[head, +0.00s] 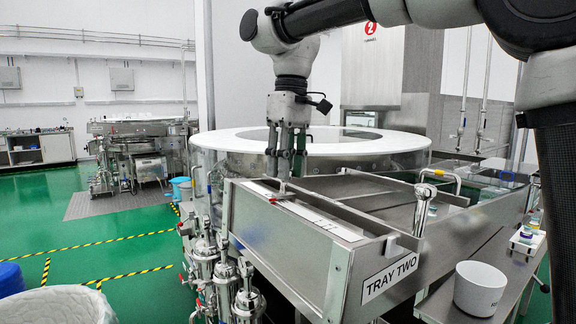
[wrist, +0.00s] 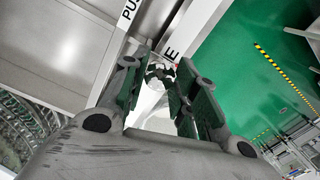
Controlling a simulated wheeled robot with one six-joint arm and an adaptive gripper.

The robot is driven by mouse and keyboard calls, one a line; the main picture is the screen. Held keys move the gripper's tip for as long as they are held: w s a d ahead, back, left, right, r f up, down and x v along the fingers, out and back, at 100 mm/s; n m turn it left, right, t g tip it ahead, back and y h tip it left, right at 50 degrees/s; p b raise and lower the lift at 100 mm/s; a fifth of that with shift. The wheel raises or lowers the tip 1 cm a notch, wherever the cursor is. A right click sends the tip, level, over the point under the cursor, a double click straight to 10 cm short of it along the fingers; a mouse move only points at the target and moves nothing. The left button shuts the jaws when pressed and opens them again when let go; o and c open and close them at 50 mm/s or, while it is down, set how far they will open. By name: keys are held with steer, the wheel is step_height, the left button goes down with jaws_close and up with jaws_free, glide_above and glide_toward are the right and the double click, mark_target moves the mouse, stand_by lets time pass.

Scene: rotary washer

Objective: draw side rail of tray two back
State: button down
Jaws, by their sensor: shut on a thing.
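Tray two is a steel tray with a "TRAY TWO" plate (head: 390,276) on its front end, in the right half of the head view. Its side rail (head: 318,218) is the long steel edge on the left, with a white labelled strip along its top. My gripper (head: 284,186) points down at the far part of this rail. In the wrist view the two fingers (wrist: 160,80) close around a small dark part on the rail, beside the lettered white strip (wrist: 130,14). The fingers hide most of the held part.
A large round washer with a white rim (head: 240,140) stands behind the tray. Steel valves and pipes (head: 225,275) stand below the rail on the left. A white cup (head: 479,288) sits on the bench at right. Green floor is open at left.

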steer(key=c, duration=1.1)
jaws_free()
step_height(320, 180, up, 12)
steer(key=shift+w+d, duration=0.45)
steer(key=s+d+f+m+t, duration=0.1)
steer(key=s+d+f+m, duration=0.15)
steer(key=d, duration=0.75)
steer(key=s+d+f+m+t, duration=0.15)
steer(key=d+f, duration=0.25)
steer(key=d, duration=0.5)
steer(key=s+d+f+m+t, duration=0.1)
steer(key=s+d+f+m, duration=0.2)
steer(key=s+d+f, duration=0.4)
steer(key=s+d+f+m+t, duration=0.1)
steer(key=s+d+f+m, duration=0.1)
steer(key=s+d+f, duration=0.5)
step_height(320, 180, down, 5)
steer(key=shift+d+r+m+t+h, duration=0.15)
steer(key=shift+d+m+t+h, duration=0.25)
steer(key=shift+d, duration=0.55)
